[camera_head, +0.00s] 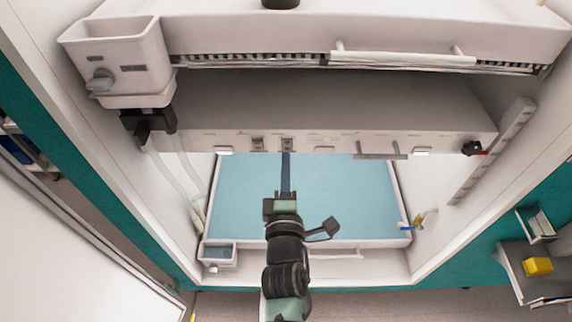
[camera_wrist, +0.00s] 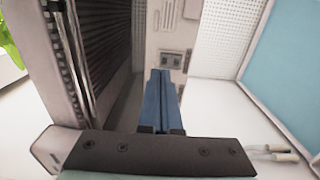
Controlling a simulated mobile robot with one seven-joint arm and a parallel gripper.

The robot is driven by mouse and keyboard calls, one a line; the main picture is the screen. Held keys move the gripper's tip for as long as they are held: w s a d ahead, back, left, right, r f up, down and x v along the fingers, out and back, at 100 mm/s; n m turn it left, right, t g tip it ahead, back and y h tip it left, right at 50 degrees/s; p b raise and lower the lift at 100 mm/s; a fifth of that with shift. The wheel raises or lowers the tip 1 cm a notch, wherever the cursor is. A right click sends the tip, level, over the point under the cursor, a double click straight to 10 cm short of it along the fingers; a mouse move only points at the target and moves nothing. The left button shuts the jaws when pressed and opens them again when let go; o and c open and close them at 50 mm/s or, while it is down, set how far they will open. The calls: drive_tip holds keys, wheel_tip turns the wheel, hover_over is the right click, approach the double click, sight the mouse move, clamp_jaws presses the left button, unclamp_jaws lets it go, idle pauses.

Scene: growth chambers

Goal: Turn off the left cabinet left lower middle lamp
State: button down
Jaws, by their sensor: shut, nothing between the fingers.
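The lamp unit is a grey bar (camera_head: 400,143) across the cabinet opening, with two small switches on its front edge, a left switch (camera_head: 258,144) and a right switch (camera_head: 288,144). My gripper (camera_head: 286,156) reaches up from below, its closed blue fingers ending just under the right switch. In the wrist view the shut, empty fingers (camera_wrist: 160,73) point toward the small switch panel (camera_wrist: 171,58). Contact cannot be told. Whether the lamp is lit cannot be told either.
A blue-floored tray (camera_head: 340,195) lies below the lamp bar. A white box with a knob (camera_head: 120,60) is at upper left. A black knob with red (camera_head: 472,148) sits at the bar's right end. Cabinet walls close in both sides; a yellow block (camera_head: 538,266) is outside right.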

drive_tip(key=s, duration=1)
drive_tip(key=shift+b, duration=0.45)
